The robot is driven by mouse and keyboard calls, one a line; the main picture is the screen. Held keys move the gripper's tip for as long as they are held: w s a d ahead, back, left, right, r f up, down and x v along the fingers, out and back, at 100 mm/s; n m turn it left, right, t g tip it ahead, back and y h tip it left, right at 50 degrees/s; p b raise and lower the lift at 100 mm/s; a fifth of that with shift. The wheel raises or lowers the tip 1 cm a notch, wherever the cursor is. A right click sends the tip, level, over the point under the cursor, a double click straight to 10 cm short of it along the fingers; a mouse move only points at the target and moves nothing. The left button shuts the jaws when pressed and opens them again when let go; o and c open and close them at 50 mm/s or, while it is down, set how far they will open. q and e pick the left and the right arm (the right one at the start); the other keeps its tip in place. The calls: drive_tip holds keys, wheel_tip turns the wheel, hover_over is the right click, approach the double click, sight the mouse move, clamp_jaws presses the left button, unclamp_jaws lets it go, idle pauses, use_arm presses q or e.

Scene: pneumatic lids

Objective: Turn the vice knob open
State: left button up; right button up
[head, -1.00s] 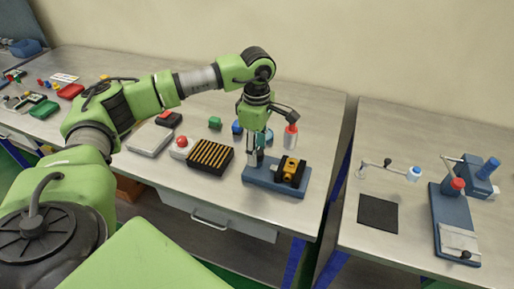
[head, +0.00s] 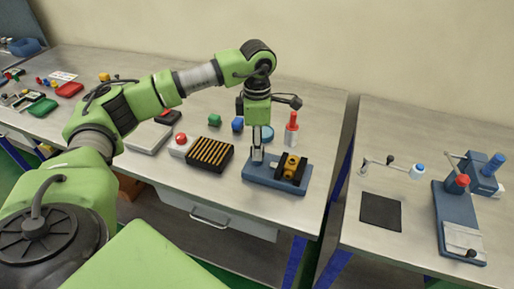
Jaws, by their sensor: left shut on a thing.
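The vice (head: 262,178) has a blue base and stands near the right front edge of the middle bench. A yellow part (head: 291,166) sits between dark blocks at its right end. My left gripper (head: 258,153) points straight down over the left end of the vice. Its fingers are shut at the small grey upright piece there, which seems to be the vice knob. The fingers hide most of the knob, so its turn angle cannot be told. My right gripper is not in view.
A red-topped bottle (head: 291,132) stands behind the vice. A black tray of brass rods (head: 209,153) and a red button (head: 181,138) are to its left. The right bench holds a black mat (head: 380,212) and a blue clamp fixture (head: 447,215).

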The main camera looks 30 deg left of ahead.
use_arm(q)
drive_tip(key=n+b, duration=0.1)
drive_tip(key=n, duration=0.2)
drive_tip(key=shift+n, duration=0.4)
drive_tip(key=n, duration=0.3)
drive_tip(key=shift+n+b, duration=0.3)
drive_tip(key=shift+b, duration=0.05)
drive_tip(key=n, duration=0.3)
drive_tip(key=shift+n, duration=0.3)
drive_tip(key=n, duration=0.4)
drive_tip(key=shift+n+b, duration=0.3)
drive_tip(key=n, duration=0.3)
drive_tip(key=shift+n, duration=0.3)
drive_tip(key=n, duration=0.4)
drive_tip(key=shift+r+n, duration=0.1)
drive_tip(key=shift+n, duration=0.2)
drive_tip(key=n+p, duration=0.1)
drive_tip(key=n, duration=0.3)
drive_tip(key=shift+w+n, duration=0.1)
drive_tip(key=shift+n, duration=1.8)
